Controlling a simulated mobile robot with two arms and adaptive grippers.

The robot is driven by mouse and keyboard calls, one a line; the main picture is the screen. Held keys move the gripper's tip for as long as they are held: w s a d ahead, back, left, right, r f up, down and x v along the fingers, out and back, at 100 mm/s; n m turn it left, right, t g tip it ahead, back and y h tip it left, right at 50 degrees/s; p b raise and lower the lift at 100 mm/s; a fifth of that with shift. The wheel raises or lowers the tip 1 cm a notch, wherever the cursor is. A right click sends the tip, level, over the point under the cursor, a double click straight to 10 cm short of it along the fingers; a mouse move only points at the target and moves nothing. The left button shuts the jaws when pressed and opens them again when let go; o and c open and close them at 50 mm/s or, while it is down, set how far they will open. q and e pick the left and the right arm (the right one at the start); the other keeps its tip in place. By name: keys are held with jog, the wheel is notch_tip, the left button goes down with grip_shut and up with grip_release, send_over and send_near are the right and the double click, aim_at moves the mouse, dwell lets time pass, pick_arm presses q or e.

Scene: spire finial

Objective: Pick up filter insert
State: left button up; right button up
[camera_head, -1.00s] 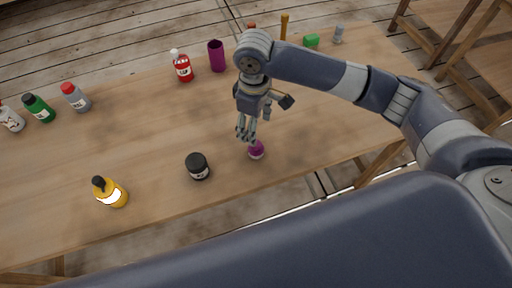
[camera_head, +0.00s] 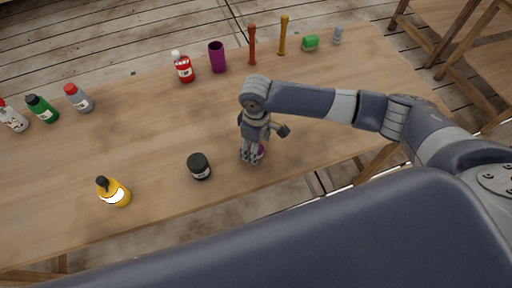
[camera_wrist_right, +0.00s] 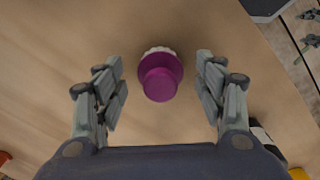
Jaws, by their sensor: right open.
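The filter insert looks to be the small purple piece with a round flange and a pale ribbed base (camera_wrist_right: 160,78), standing on the wooden table between my right fingers in the right wrist view. In the head view only a bit of its purple (camera_head: 261,150) shows beside the fingers. My right gripper (camera_head: 251,157) is lowered around it. In the right wrist view, the fingers of my right gripper (camera_wrist_right: 163,88) are spread, one on each side, with a gap to the piece on both sides. My left gripper is not in view.
A black-lidded jar (camera_head: 199,167) stands just left of my right gripper, and a yellow bottle (camera_head: 114,193) farther left. The table's middle (camera_head: 140,125) is clear.

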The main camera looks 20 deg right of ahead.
jog(key=c, duration=1)
jog(key=shift+r, duration=0.1)
jog(key=shift+r, duration=0.45)
notch_tip(320, 180, up, 2)
jog(key=shift+b, duration=0.5)
jog(key=shift+s+a+r, duration=0.2)
jog(key=shift+s+a, duration=0.3)
jog(key=shift+a, duration=0.1)
jog(key=s+a+b, duration=0.1)
jog(key=s+a, duration=0.2)
jog(key=s+a+r, duration=0.1)
jog(key=s+a, duration=0.2)
jog(key=a, duration=0.1)
jog(key=s+a+b, duration=0.1)
jog(key=s+a, duration=0.2)
jog(key=s, duration=0.1)
jog(key=shift+a+r+b, duration=0.2)
jog(key=shift+r+b, duration=0.1)
jog(key=shift+b, duration=0.05)
